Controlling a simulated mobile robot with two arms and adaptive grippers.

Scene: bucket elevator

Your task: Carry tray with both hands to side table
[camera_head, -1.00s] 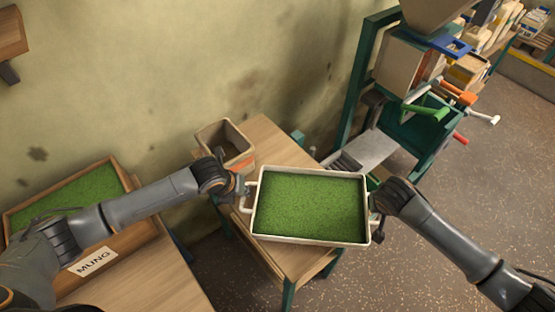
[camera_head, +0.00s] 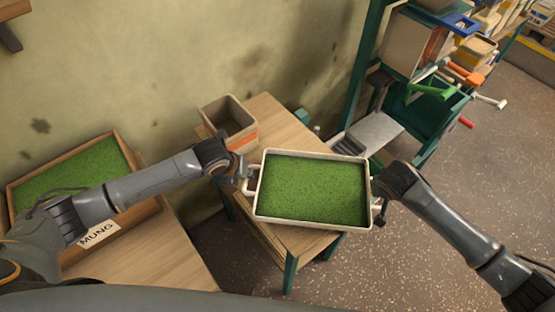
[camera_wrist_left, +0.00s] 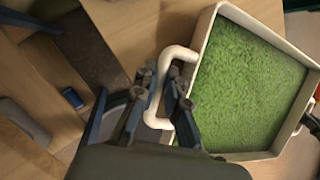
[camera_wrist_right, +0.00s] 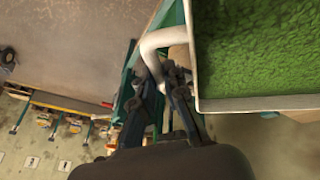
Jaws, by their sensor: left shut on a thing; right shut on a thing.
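The tray (camera_head: 313,224) is cream-white, rectangular and filled with green grains. It looks about level over the small side table (camera_head: 268,109); I cannot tell whether it touches the top. My left gripper (camera_head: 246,178) is shut on the tray's left handle, clear in the left wrist view (camera_wrist_left: 172,85). My right gripper (camera_head: 379,207) is shut on the right handle, which shows in the right wrist view (camera_wrist_right: 152,42). The tray hides the front part of the tabletop.
An open brown bin (camera_head: 230,122) stands on the table behind the tray. A wooden crate labelled MUNG (camera_head: 121,150) with green grains sits at the left. The green-framed machine (camera_head: 428,118) with coloured handles stands at the right. Bare floor (camera_head: 430,275) lies at the front right.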

